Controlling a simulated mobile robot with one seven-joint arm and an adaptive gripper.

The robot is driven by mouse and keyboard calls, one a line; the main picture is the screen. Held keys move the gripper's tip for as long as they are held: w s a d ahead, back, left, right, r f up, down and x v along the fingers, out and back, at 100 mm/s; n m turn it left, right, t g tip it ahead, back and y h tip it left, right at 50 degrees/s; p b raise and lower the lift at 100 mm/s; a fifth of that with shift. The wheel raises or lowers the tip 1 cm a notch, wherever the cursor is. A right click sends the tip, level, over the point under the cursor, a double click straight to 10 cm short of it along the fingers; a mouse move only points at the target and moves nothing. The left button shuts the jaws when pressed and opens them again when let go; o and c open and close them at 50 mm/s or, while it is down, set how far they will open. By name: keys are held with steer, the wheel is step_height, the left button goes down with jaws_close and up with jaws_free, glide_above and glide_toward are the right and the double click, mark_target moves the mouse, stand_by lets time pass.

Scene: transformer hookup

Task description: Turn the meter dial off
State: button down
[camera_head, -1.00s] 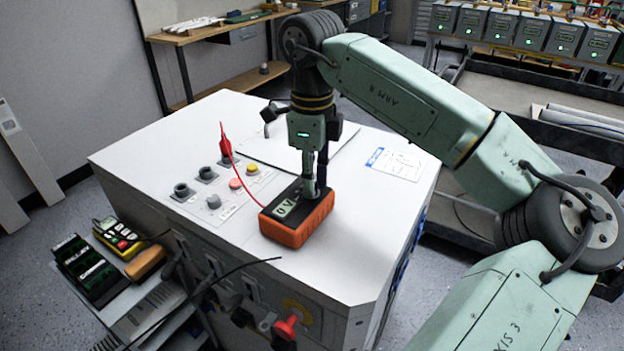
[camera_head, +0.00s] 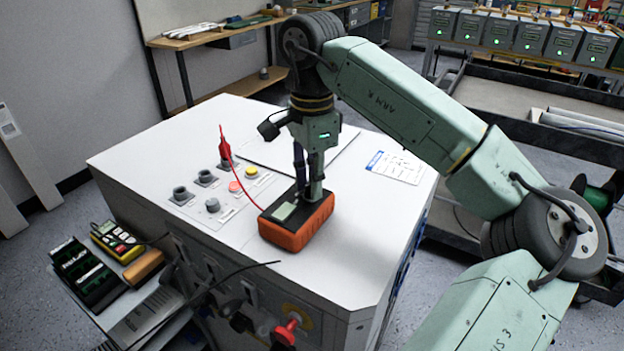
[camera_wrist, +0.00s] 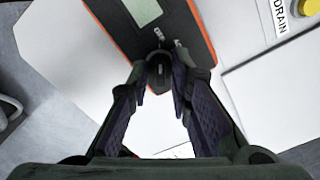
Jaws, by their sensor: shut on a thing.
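The orange and black meter (camera_head: 292,238) lies on top of the white cabinet. Its small screen (camera_head: 284,211) looks blank in the head view, and part of the screen (camera_wrist: 143,10) shows at the top of the wrist view. My gripper (camera_head: 308,194) points straight down onto the meter's face. In the wrist view my gripper (camera_wrist: 160,84) has its fingertips closed on the dark meter dial (camera_wrist: 159,62). Small white markings, partly hidden, stand beside the dial.
A red probe (camera_head: 225,147) stands upright left of the meter, with a thin red lead. Several buttons and sockets (camera_head: 212,205) line the left of the cabinet top (camera_head: 350,250). A yellow handheld device (camera_head: 118,240) lies on a lower shelf.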

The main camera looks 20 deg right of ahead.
steer(key=shift+n, duration=0.3)
steer(key=c, duration=1.4)
jaws_free()
steer(key=shift+c, duration=0.2)
steer(key=shift+r, duration=0.1)
step_height(320, 180, up, 12)
